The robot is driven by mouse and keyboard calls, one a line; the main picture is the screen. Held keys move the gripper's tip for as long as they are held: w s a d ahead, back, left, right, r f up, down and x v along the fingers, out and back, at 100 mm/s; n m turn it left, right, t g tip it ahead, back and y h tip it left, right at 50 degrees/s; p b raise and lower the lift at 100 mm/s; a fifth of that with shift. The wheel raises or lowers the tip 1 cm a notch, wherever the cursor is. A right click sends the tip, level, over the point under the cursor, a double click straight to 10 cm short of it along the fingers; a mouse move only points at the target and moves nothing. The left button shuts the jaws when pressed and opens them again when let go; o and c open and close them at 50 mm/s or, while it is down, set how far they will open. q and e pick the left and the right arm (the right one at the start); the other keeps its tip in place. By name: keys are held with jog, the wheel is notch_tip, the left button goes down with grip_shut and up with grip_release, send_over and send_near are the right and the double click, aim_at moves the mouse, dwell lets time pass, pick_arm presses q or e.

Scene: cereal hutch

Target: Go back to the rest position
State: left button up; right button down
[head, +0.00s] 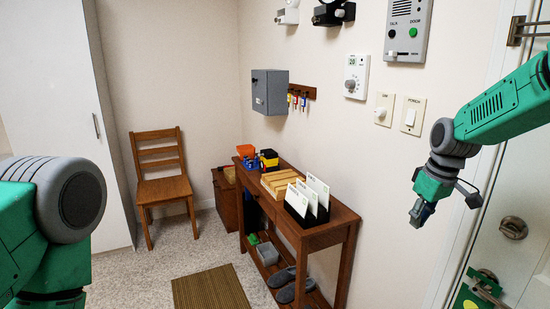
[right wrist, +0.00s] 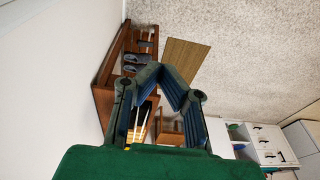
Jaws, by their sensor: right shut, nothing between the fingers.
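My right gripper (head: 421,214) hangs in the air at the right of the head view, pointing down, in front of the wall and near the white door. It is apart from the wooden console table and touches nothing. In the right wrist view its fingers (right wrist: 161,72) come together at the tips with nothing between them. My left arm shows at the left edge of the head view, green with a grey joint. Its gripper is outside the picture.
A wooden console table (head: 337,226) stands against the wall, with a letter rack (head: 307,200) on top and slippers below. A chair (head: 166,190) stands at the back. A white door (head: 512,190) with a handle is at right. Carpet lies open around a brown mat (head: 210,288).

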jog(key=s+a+f+m+b, duration=0.1)
jog(key=s+f, duration=0.5)
jog(key=f, duration=0.4)
jog(key=s+a+f+m+h+b, duration=0.1)
jog(key=s+a+f, duration=0.1)
jog(key=s+f, duration=0.5)
jog(key=s+a+f+b, duration=0.15)
jog(key=s+f, duration=0.25)
jog(key=f, duration=0.8)
jog(key=s+f+m+b, duration=0.1)
jog(key=s+f, duration=0.3)
jog(key=s, duration=0.8)
jog(key=s+f+m+g+b, duration=0.1)
jog(key=s+f, duration=0.3)
jog(key=s, duration=0.8)
jog(key=shift+s+a+b, duration=0.2)
jog(key=shift+a+b, duration=0.2)
jog(key=shift+b, duration=0.3)
